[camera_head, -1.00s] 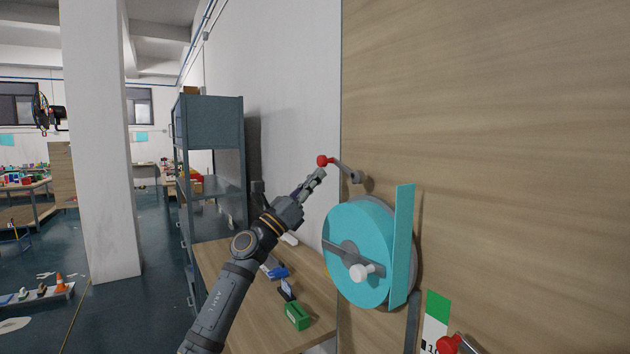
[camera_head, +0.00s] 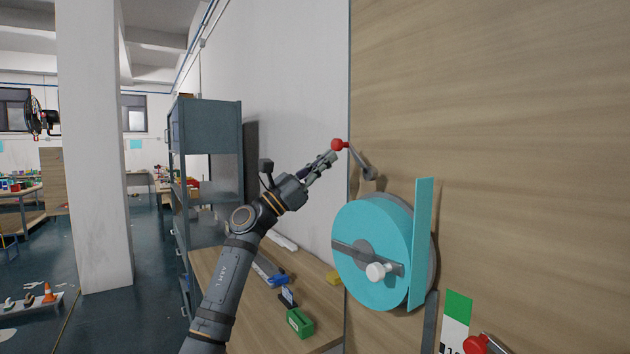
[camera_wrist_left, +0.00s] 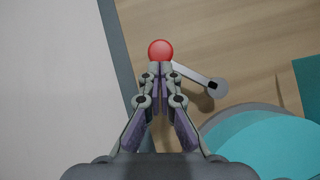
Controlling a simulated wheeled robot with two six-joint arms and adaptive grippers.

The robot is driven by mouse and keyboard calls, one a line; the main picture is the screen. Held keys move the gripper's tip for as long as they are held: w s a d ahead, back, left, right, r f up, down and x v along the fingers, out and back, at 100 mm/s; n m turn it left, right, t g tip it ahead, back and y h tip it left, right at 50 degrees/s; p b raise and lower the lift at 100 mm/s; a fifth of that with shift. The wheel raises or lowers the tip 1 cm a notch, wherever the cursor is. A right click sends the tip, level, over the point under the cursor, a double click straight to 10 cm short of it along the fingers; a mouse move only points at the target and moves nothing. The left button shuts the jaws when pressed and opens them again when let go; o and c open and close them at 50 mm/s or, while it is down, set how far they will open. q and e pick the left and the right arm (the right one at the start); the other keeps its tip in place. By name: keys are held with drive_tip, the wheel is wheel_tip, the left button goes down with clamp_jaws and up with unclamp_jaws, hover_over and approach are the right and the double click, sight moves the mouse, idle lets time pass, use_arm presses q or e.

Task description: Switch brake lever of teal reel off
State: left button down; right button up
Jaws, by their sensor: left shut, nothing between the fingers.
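The teal reel (camera_head: 372,240) is mounted on the wooden panel, with a white knob (camera_head: 378,271) on a grey crank bar. Above it, the brake lever is a grey arm (camera_head: 358,160) with a red ball end (camera_head: 338,145), pointing up and left from its pivot. In the left wrist view the red ball (camera_wrist_left: 160,49) sits just beyond the fingertips, and the lever arm runs right to its pivot. My left gripper (camera_head: 330,158) is shut and empty, its tips at the underside of the ball, apparently touching it. My right gripper is not in view.
A second red ball lever (camera_head: 476,345) is partly cut off at the bottom right, beside a green and white label (camera_head: 456,318). A wooden table (camera_head: 235,290) with small items, including a green box (camera_head: 300,322), stands below my left arm. A grey shelf (camera_head: 206,150) stands behind.

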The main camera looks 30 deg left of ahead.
sight(333, 143)
use_arm(q)
drive_tip(key=shift+s+d+r+p, duration=0.15)
drive_tip(key=shift+r+p, duration=0.2)
drive_tip(key=shift+r, duration=0.45)
drive_tip(key=shift+s+d+r, duration=0.15)
drive_tip(key=shift+d+r, duration=0.05)
drive_tip(key=shift+r, duration=0.15)
drive_tip(key=shift+s+d+r+p, duration=0.2)
drive_tip(key=shift+d+r+p, duration=0.2)
drive_tip(key=shift+d+r, duration=0.05)
drive_tip(key=shift+s+d+r+p, duration=0.2)
drive_tip(key=shift+d+r+p, duration=0.15)
drive_tip(key=shift+d+r, duration=0.1)
drive_tip(key=shift+s+d+r, duration=0.2)
drive_tip(key=shift+d, duration=0.15)
drive_tip(key=shift+s+d+r, duration=0.15)
drive_tip(key=shift+d, duration=0.2)
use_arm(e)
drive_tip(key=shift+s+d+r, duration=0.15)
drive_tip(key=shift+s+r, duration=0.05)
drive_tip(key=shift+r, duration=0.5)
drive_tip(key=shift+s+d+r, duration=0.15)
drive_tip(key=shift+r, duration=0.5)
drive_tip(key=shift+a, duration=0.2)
